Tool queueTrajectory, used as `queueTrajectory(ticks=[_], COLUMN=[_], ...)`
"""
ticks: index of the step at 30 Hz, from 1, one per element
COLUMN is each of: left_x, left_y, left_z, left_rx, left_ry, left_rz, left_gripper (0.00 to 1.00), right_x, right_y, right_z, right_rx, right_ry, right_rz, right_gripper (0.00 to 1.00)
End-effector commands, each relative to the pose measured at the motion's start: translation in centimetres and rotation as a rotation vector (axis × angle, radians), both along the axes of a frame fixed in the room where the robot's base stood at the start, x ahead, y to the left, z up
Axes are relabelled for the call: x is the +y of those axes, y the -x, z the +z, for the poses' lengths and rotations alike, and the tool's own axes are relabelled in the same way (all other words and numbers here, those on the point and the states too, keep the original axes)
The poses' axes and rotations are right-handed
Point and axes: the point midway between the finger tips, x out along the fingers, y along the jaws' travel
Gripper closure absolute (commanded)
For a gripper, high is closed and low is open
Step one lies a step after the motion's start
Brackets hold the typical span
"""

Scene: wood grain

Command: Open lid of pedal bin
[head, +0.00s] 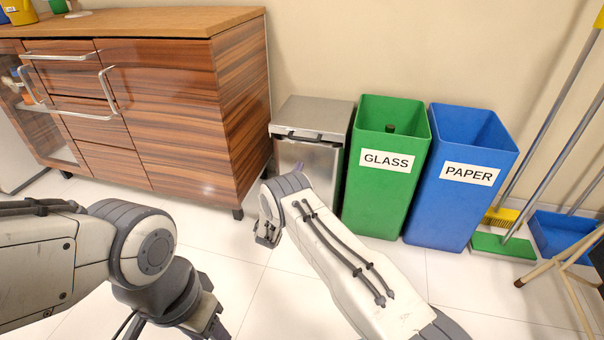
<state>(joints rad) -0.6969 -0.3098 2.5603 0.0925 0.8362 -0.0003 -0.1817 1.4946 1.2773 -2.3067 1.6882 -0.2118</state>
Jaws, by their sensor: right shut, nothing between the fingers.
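The pedal bin (309,158) is a silver metal box standing on the floor between the wooden cabinet and the green bin. Its flat grey lid (314,114) is down, with a dark strip along the front edge. My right arm hides the bin's lower front, and the pedal is not visible. My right gripper (267,238) is shut and empty, pointing down in front of the bin's lower left side. My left gripper (217,330) is at the bottom edge, partly cut off, so its jaws cannot be judged.
The wooden cabinet (180,120) with metal handles stands close left of the bin. A green GLASS bin (380,200) holding a bottle and a blue PAPER bin (455,210) stand to the right. Brooms and a blue dustpan (560,235) are at far right. White floor tiles in front are clear.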

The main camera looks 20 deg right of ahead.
Motion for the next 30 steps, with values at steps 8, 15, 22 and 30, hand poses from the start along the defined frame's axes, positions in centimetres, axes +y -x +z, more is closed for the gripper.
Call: queueTrajectory(ticks=[8, 15, 22, 30], left_x=[0.0, 0.0, 0.0, 0.0], left_y=[0.0, 0.0, 0.0, 0.0], left_z=[-3.6, -5.5, -8.6, -10.0], left_rx=[-0.001, -0.001, -0.001, -0.001], left_ry=[0.001, 0.001, 0.001, 0.001], left_rz=[0.0, 0.0, 0.0, 0.0], left_gripper=[0.5, 0.5, 0.5, 0.5], right_x=[0.5, -1.2, -3.8, -4.1], right_y=[-0.4, -2.9, -6.7, -7.4], right_z=[-6.1, -4.9, -3.0, 0.5], right_rx=[-0.015, -0.02, -0.019, -0.014], right_ry=[0.098, 0.1, 0.099, 0.099], right_rz=[0.095, 0.097, 0.096, 0.1], right_gripper=[1.0, 1.0, 1.0, 1.0])
